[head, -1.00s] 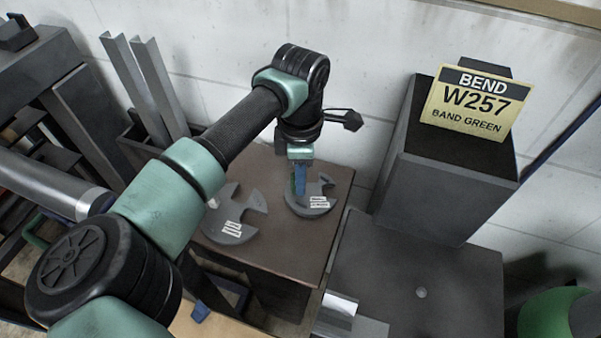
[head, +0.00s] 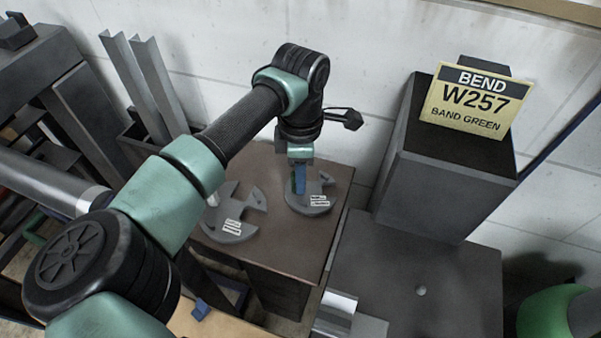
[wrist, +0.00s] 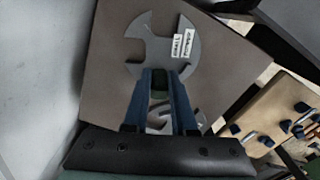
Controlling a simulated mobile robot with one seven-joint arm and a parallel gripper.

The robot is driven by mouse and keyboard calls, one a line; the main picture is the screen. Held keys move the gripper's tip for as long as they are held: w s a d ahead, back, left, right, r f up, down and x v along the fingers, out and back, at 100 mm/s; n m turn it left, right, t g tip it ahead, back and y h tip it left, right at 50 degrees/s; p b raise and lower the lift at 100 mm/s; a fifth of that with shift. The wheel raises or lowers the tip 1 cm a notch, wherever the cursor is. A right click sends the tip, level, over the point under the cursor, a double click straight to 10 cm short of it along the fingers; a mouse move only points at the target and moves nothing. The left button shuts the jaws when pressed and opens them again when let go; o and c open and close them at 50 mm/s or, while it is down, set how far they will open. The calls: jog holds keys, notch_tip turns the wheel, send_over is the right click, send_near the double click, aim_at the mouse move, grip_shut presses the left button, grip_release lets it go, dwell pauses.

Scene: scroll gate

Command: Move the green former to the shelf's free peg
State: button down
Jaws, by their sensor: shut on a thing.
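My gripper (head: 300,190) has its blue fingers close together at a grey notched disc (head: 318,208) on the right of the brown shelf top. The wrist view shows a dark green piece (wrist: 160,82) between the fingertips, with the labelled disc (wrist: 190,70) just beyond. How that piece joins the disc is mostly hidden by the fingers. The disc appears to rest on or just above the shelf. A second notched grey disc (head: 235,222), also labelled, lies to its left. A pale stub (head: 213,199) shows at that disc's left edge.
The brown shelf (head: 285,245) stands by the wall. Right of it are a grey surface with a small round peg (head: 421,291) and a tall grey block carrying a yellow sign (head: 470,100) reading "BEND W257 BAND GREEN". Metal channels (head: 150,85) stand at left.

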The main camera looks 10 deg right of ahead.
jog(key=shift+f, duration=0.15)
jog(key=c, duration=0.6)
grip_release()
jog(key=shift+c, duration=0.2)
jog(key=shift+f, duration=0.1)
notch_tip(320, 180, up, 13)
jog(key=shift+p, duration=0.4)
jog(key=shift+a, duration=0.1)
